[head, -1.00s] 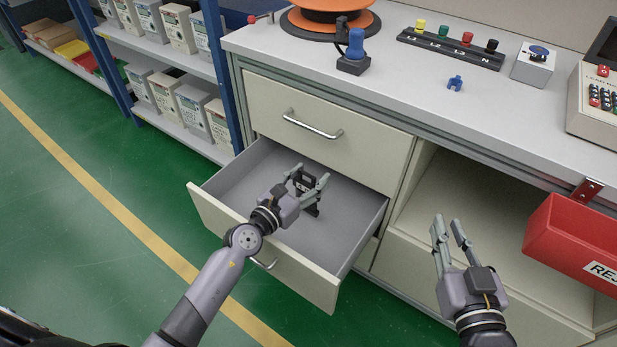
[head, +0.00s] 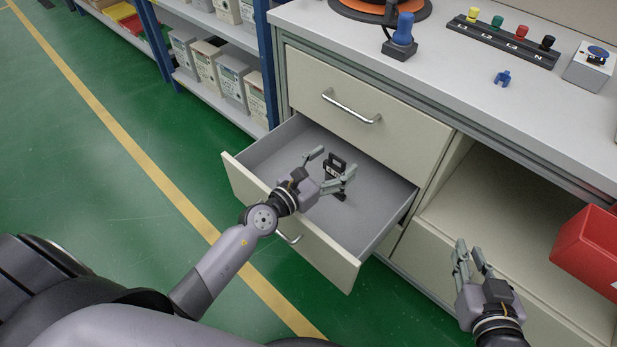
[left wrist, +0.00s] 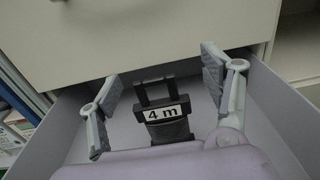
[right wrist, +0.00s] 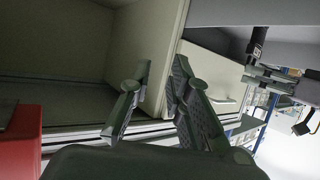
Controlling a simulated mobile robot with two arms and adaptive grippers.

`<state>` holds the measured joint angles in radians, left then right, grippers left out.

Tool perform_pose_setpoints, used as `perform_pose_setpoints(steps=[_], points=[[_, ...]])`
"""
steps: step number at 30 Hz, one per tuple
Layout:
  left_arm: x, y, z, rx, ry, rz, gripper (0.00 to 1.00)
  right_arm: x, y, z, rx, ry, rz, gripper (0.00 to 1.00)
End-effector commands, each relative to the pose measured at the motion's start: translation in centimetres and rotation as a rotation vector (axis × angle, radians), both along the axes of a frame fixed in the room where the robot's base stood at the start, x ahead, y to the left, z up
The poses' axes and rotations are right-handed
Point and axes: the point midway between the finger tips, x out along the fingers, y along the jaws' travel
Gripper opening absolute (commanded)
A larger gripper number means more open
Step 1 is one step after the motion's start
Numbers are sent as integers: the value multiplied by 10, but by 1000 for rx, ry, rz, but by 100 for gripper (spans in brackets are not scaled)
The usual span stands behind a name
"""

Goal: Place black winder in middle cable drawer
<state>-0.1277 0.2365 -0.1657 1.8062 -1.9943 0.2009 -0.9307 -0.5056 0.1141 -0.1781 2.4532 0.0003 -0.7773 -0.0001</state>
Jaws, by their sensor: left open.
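The black winder (head: 335,172) is in the open drawer (head: 275,153), near its middle. In the left wrist view the black winder (left wrist: 167,122) shows a white "4 m" label, and its lower end is hidden by my gripper body. My left gripper (head: 331,167) is over the drawer, fingers spread wide. In the left wrist view the fingers of my left gripper (left wrist: 160,85) stand apart on either side of the winder without touching it. My right gripper (head: 470,254) is open and empty in front of the cabinet, right of the drawer. Its spread fingers show in the right wrist view (right wrist: 160,85).
A closed drawer (head: 345,95) is above the open one. An open compartment (head: 500,195) is to the right, with a red bin (head: 590,245) at its edge. The worktop holds a blue-handled device (head: 403,35), a blue clip (head: 502,77) and a terminal strip (head: 505,42). A shelf rack stands left.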

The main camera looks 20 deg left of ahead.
Motion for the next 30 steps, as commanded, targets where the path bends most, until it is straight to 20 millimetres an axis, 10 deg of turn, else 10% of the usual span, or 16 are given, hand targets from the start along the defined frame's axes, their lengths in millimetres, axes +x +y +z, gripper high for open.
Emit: perform_pose_setpoints(steps=[9,17,23,30], points=[[-64,25,2,2,-2,-1,72,6,3,10,16,-66,4,18],[-81,31,12,-75,3,13,72,14,8,28,39,-159,10,18],[-84,36,58,-719,81,124,72,14,8,29,40,-164,11,18],[-96,48,78,-1872,345,286,72,14,8,29,40,-164,10,18]])
